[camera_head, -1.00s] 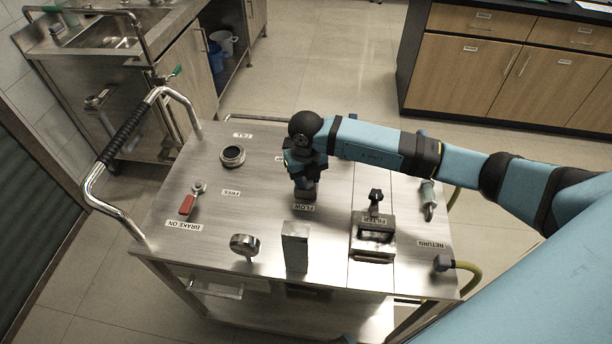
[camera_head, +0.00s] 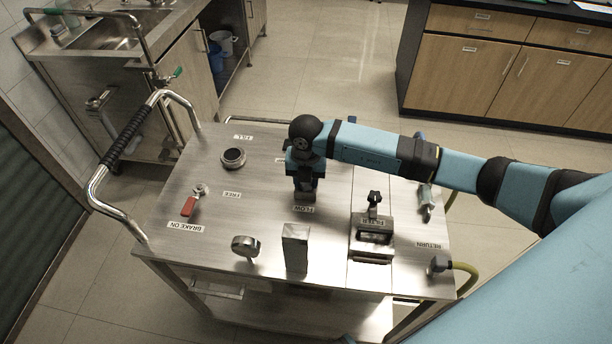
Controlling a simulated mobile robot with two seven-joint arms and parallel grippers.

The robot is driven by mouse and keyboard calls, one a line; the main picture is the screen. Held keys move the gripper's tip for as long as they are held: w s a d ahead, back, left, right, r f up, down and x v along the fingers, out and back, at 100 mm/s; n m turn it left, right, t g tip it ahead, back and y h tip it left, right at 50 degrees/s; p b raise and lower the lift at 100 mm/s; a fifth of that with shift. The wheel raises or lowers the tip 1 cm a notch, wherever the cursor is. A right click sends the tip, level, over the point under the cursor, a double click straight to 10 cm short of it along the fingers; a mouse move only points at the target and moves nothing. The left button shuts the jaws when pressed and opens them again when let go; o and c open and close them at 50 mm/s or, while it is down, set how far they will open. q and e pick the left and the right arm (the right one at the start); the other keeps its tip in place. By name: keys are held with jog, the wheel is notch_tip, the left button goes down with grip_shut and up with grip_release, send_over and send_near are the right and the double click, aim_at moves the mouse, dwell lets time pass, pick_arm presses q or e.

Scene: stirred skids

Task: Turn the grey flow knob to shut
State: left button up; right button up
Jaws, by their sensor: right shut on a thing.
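I cannot make out which way the knob points. My right arm reaches in from the right side of the picture. My left gripper is not in view.
A push handle (camera_head: 125,135) stands at the left.

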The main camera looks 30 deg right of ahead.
jog(key=m+p, duration=0.2)
jog(key=m, duration=0.2)
jog(key=shift+r+m, duration=0.15)
jog(key=shift+m, duration=0.15)
jog(key=shift+m+p, duration=0.4)
jog(key=shift+m, duration=0.6)
jog(key=m+p, duration=0.3)
jog(key=m, duration=0.3)
jog(key=m+p, duration=0.3)
jog(key=m, duration=0.1)
jog(key=shift+s, duration=0.1)
jog(key=shift+m+p, duration=0.45)
jog(key=shift+m, duration=0.65)
jog(key=o, duration=0.9)
